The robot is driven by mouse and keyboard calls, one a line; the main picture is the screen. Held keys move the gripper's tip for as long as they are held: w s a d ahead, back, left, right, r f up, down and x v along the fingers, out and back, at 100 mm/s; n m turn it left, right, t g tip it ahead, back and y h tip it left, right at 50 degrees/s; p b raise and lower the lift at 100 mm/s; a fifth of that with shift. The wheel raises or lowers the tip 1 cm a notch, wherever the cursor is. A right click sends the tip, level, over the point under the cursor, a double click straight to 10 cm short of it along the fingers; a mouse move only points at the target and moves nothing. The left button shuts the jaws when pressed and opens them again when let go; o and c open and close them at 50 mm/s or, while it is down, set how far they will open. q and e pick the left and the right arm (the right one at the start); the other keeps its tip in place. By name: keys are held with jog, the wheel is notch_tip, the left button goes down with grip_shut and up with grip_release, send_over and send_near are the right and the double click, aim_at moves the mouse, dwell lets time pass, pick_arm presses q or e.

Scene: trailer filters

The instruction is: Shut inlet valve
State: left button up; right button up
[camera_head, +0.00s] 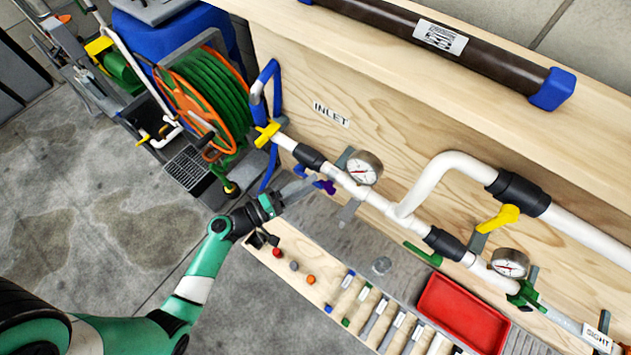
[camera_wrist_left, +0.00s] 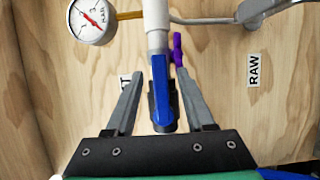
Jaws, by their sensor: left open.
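The INLET label (camera_head: 331,114) is on the plywood wall in the head view. A yellow valve handle (camera_head: 266,133) sits at the left end of the white pipe near it. My left gripper (camera_head: 305,185) is open below the pipe, left of the upper gauge. In the left wrist view its fingers (camera_wrist_left: 160,76) stand on either side of a blue valve lever (camera_wrist_left: 162,92), with gaps showing. A purple handle (camera_wrist_left: 177,50) is beside the right fingertip; it also shows in the head view (camera_head: 327,187). I cannot tell which handle is the inlet valve. My right gripper is not in view.
A pressure gauge (camera_head: 360,167) is close to the left gripper and a second gauge (camera_head: 510,263) is farther right. A red tray (camera_head: 462,312) and several small parts lie on the bench. A green hose reel (camera_head: 208,88) stands at the left. A RAW label (camera_wrist_left: 254,70) is on the wall.

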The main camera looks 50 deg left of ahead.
pick_arm(q)
jog(key=shift+s, duration=0.1)
jog(key=shift+c, duration=0.3)
grip_shut()
dwell(0.9)
